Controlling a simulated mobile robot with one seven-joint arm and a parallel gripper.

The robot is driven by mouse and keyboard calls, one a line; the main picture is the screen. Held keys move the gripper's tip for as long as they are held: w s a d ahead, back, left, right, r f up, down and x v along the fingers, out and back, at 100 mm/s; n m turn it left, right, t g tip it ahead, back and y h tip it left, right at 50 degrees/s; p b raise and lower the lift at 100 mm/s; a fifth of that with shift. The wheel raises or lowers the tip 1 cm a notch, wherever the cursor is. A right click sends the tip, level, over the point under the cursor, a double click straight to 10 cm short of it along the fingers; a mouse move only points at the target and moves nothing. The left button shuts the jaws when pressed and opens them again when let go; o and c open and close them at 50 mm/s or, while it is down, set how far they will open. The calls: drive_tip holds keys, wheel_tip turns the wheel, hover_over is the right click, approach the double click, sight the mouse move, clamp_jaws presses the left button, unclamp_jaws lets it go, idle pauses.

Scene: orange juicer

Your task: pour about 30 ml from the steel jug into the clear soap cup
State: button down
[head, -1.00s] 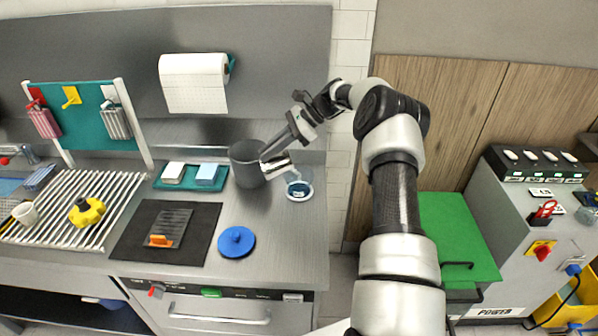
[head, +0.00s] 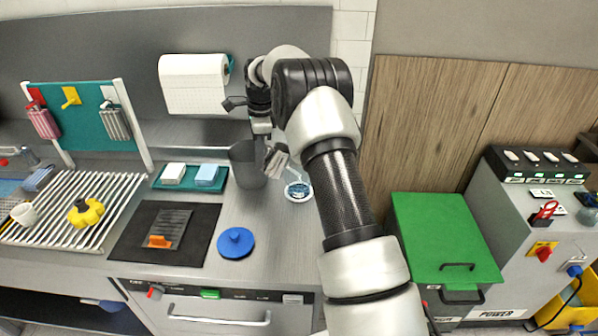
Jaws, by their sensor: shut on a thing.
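The steel jug (head: 244,168) is a dark grey vessel at the right part of the counter. It looks upright. My gripper (head: 272,160) is at the jug's right side and shut on it, apparently at the handle; the fingertips are partly hidden by my arm. I cannot tell whether the jug touches the counter. The clear soap cup (head: 298,187) is just right of the jug, with blue at its base, on a round white dish (head: 300,198). The gripper and jug partly hide the space between jug and cup.
A teal tray (head: 190,187) with two soap-like blocks is left of the jug. A blue round lid (head: 235,243) lies in front. A black mat (head: 130,240) and a drying rack (head: 50,225) are further left. A paper roll (head: 193,84) hangs on the wall behind.

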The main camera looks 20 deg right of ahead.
drive_tip(key=shift+w+a+f+g+h+b, duration=0.15)
drive_tip(key=shift+a+f+h, duration=0.4)
drive_tip(key=shift+f+h, duration=0.35)
drive_tip(key=shift+w+a+f+g+h+b, duration=0.15)
drive_tip(key=shift+a+f+h, duration=0.35)
drive_tip(key=shift+f+h, duration=0.4)
drive_tip(key=shift+w+a+f+g+h, duration=0.15)
drive_tip(key=shift+a+f+h, duration=0.45)
drive_tip(key=shift+h, duration=0.5)
drive_tip(key=shift+s, duration=0.1)
